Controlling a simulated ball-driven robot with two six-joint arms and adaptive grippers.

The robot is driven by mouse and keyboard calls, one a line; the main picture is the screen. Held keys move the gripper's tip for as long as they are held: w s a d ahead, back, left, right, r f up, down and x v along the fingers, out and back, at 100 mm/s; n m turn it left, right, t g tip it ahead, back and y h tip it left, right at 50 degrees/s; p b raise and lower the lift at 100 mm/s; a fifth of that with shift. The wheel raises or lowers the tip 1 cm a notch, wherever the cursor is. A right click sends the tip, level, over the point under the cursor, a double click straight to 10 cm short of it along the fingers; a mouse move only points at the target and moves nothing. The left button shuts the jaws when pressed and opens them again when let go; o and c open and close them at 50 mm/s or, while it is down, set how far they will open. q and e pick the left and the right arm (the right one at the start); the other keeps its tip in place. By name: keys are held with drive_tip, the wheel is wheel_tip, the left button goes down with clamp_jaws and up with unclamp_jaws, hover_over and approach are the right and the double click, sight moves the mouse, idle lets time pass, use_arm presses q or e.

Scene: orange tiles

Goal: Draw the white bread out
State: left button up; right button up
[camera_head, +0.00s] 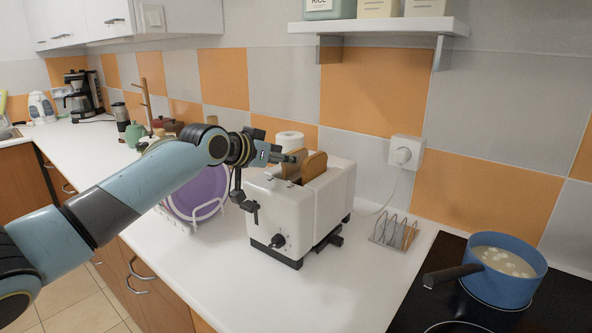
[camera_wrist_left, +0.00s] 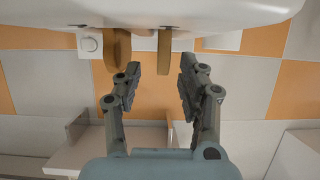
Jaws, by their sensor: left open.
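The white toaster (camera_head: 298,212) stands on the counter, and its body shows at the top of the left wrist view (camera_wrist_left: 215,12). Two bread slices stick up from its slots: a right one (camera_head: 315,166) and a left one (camera_head: 291,172), partly hidden by my gripper. In the left wrist view one slice is darker brown (camera_wrist_left: 118,46) and one lighter tan (camera_wrist_left: 164,52). I cannot tell surely which is the white bread. My left gripper (camera_head: 291,156) is open and empty above the slots; its fingers (camera_wrist_left: 160,72) point toward the tan slice, which lies between their lines. My right gripper is not in view.
A wire toast rack (camera_head: 394,233) stands right of the toaster. A blue pot (camera_head: 503,270) sits on the black hob. A purple plate (camera_head: 197,191) in a white rack is at the left. A shelf (camera_head: 380,26) hangs above. The front counter is clear.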

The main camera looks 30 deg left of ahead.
sight(295, 170)
use_arm(q)
drive_tip(key=x, duration=0.3)
drive_tip(key=shift+w+a, duration=0.15)
drive_tip(key=shift+w, duration=0.25)
drive_tip(key=shift+w+f, duration=0.1)
drive_tip(key=shift+w, duration=0.15)
drive_tip(key=shift+s, duration=0.1)
drive_tip(key=shift+c, duration=1.2)
drive_tip(key=c, duration=0.5)
clamp_jaws()
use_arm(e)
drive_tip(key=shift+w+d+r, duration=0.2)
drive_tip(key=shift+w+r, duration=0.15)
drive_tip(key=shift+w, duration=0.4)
